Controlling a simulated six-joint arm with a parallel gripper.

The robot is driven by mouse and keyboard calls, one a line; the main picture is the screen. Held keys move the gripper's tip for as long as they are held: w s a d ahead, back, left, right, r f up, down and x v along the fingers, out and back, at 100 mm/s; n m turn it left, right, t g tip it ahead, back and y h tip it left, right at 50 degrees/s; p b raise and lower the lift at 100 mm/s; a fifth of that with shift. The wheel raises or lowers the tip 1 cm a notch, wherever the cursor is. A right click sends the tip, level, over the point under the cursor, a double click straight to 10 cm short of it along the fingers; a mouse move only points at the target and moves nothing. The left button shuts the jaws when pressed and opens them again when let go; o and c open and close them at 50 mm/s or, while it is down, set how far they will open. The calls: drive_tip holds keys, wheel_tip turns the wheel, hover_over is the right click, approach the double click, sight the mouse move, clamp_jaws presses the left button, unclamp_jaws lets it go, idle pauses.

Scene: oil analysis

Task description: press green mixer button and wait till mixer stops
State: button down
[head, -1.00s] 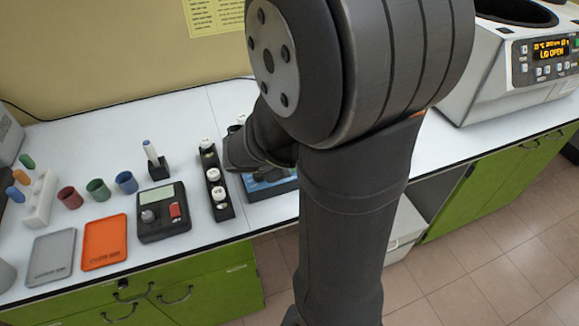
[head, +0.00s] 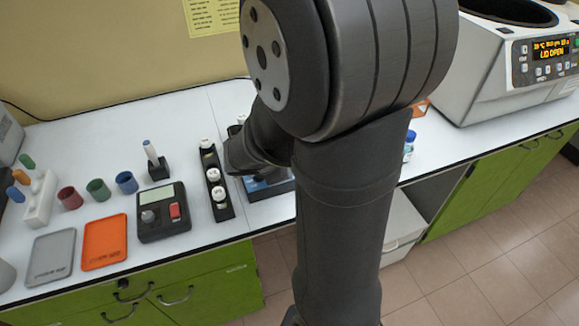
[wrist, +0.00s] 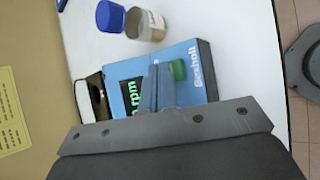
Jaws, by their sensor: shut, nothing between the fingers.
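The mixer is a blue box (wrist: 200,65) with "rpm" on its display and "Benholt" lettering, tilted in the wrist view. Its green button (wrist: 179,70) stands out on the blue face. My gripper (wrist: 157,80) is shut and empty, its fingertips over the mixer face just left of the green button. I cannot tell whether they touch the face. In the head view, only a blue part of the mixer (head: 268,187) shows below my wrist; my arm hides the rest, the button and the gripper fingers.
A blue-capped jar (wrist: 110,16) and an open glass vial (wrist: 146,24) stand close to the mixer. A black rack with white-capped vials (head: 216,180) stands left of it. A centrifuge (head: 510,60) reading "LID OPEN" is at the far right.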

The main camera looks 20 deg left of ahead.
drive_tip(key=shift+f, duration=0.45)
idle(0.5)
drive_tip(key=shift+r, duration=0.9)
drive_tip(key=shift+r, duration=2.5)
drive_tip(key=shift+f, duration=0.15)
drive_tip(key=shift+r, duration=2.05)
drive_tip(key=shift+f, duration=0.15)
